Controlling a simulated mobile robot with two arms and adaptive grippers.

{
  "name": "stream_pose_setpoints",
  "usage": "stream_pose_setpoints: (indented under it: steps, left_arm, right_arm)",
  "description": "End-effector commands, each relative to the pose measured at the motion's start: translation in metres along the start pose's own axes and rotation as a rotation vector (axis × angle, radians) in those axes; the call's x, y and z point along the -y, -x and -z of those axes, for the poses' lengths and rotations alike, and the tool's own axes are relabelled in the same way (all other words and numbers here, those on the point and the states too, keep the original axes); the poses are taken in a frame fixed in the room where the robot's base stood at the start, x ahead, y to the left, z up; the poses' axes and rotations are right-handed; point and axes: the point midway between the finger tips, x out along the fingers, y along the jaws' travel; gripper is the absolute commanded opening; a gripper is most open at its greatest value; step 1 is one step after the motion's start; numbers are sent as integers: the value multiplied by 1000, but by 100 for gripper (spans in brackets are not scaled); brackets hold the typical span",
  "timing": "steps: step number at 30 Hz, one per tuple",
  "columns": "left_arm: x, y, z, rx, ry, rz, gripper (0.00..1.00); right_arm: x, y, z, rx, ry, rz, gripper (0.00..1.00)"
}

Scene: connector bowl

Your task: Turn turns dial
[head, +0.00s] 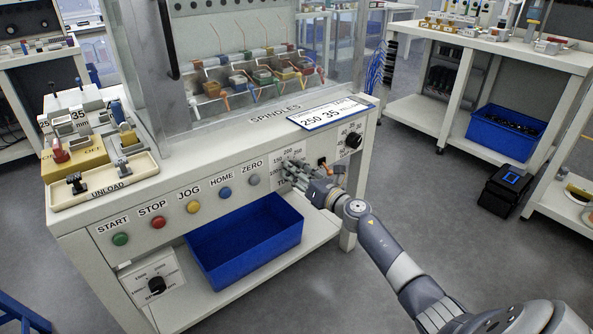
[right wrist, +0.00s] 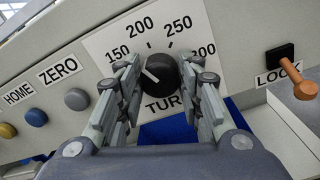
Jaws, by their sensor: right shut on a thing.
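The turns dial (right wrist: 162,72) is a black knob on a white scale plate marked 150, 200, 250 and 300. Its white pointer line slants up and left, toward the 150 side of the scale. My right gripper (right wrist: 163,85) has its fingers on both sides of the knob and is shut on it. In the head view the right gripper (head: 292,170) is at the scale plate (head: 287,155) on the machine's front panel, and its fingers hide most of the knob. My left gripper is not in view.
An orange-handled LOCK switch (right wrist: 290,70) sits right of the dial. A grey ZERO button (right wrist: 76,98) and other buttons lie left. A blue bin (head: 245,240) stands on the shelf below. A card (head: 330,113) above reads 250 and 35.

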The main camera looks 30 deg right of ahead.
Motion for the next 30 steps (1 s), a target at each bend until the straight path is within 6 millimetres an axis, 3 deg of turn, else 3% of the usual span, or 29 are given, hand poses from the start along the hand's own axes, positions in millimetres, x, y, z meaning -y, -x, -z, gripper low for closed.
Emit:
stream_pose_setpoints:
  steps: [17, 30]
  left_arm:
    - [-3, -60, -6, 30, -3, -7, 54]
    - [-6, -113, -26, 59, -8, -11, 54]
  right_arm:
    - [1, 0, 0, 12, -552, 1, 10]
    - [2, 0, 0, 22, -949, 2, 10]
